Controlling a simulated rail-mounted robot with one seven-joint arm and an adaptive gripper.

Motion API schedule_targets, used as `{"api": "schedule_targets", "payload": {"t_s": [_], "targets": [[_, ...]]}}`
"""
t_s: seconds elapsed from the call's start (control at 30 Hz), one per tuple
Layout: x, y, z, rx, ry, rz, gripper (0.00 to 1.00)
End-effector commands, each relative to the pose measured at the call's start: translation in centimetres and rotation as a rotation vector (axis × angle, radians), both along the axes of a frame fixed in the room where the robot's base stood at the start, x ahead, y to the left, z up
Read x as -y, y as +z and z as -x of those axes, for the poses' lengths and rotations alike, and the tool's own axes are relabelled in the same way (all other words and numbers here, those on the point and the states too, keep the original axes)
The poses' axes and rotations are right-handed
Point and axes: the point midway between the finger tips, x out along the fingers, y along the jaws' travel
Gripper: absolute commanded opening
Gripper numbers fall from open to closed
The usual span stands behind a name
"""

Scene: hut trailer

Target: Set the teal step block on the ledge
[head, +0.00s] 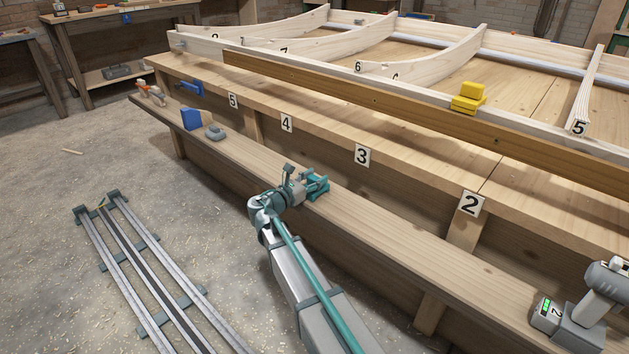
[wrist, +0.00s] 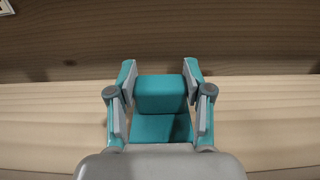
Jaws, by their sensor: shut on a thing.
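The teal step block (wrist: 161,98) sits between the two fingers of my gripper (wrist: 160,100) in the wrist view, with a raised step and a lower step showing. My gripper is shut on it, a finger pad against each side. In the head view my gripper (head: 313,184) and the block are over the near edge of the ledge (head: 400,225), the long low plank along the bench front. The block's underside is hidden, so I cannot tell whether it touches the plank. The ledge also shows behind the block in the wrist view (wrist: 50,112).
A blue block (head: 191,119) and a grey object (head: 215,132) stand on the ledge farther left. A cordless drill (head: 590,305) stands at its right end. A yellow step block (head: 468,98) rests on the frame above. The ledge between my gripper and the drill is clear.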

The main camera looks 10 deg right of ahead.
Motion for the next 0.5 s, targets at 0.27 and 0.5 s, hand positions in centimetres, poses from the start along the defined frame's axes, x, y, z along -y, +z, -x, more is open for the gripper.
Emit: {"api": "schedule_targets", "payload": {"t_s": [0.27,0.5], "targets": [[-0.01,-0.1,0.0,0.0,0.0,0.0,0.15],[-0.01,-0.17,0.01,0.001,0.0,-0.001,0.76]]}}
